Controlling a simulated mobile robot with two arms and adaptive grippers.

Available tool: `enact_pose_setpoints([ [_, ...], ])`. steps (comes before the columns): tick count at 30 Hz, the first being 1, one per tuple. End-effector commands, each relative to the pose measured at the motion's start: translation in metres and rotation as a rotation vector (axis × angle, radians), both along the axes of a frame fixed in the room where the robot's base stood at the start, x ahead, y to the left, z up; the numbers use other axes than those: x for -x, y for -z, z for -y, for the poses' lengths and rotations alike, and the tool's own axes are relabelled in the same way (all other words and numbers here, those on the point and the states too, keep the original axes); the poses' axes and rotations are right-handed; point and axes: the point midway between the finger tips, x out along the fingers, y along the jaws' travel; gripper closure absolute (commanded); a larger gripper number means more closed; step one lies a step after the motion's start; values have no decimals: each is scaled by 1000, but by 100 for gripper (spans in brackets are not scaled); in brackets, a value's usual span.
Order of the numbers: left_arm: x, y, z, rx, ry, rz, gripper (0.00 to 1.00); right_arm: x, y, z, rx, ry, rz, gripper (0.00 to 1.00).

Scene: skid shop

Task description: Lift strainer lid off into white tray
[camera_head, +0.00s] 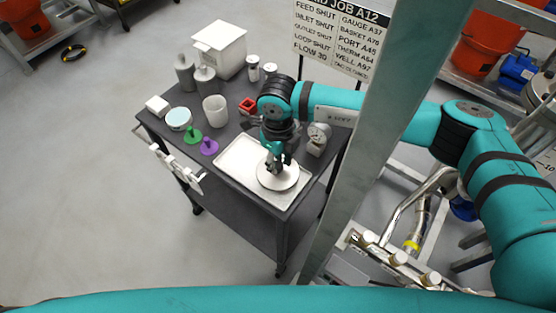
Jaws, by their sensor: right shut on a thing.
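The strainer lid (266,180) is a round pale disc with a raised middle. It is over the right half of the white tray (228,165), a shallow rectangular tray on the dark cart. I cannot tell whether the lid rests on the tray floor or hangs just above it. My right gripper (274,166) points down and is shut on the lid at its middle. The gripper hides the lid's centre. My left gripper is not in view; a teal link of mine crosses the bottom edge.
The cart top (222,130) also holds a white box (219,50), grey bottles (185,72), a white cup (215,109), green (193,136) and purple (209,146) pieces, a red part (247,106) and a gauge (319,134). A grey post (372,120) stands right of the cart.

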Motion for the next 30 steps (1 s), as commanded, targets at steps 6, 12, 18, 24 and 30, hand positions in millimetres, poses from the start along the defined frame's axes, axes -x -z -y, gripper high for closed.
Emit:
enact_pose_setpoints([
  [6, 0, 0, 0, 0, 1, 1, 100, 0, -1, 0, -1, 0, 1, 91],
  [12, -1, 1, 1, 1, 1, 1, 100, 0, 0, 0, -1, 1, 1, 91],
  [18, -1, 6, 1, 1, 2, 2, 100, -1, 1, 0, -1, 0, 2, 91],
  [24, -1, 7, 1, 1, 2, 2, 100, -1, 0, 0, -1, 1, 1, 91],
  [30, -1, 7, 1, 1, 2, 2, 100, 0, 0, 0, -1, 1, 1, 91],
])
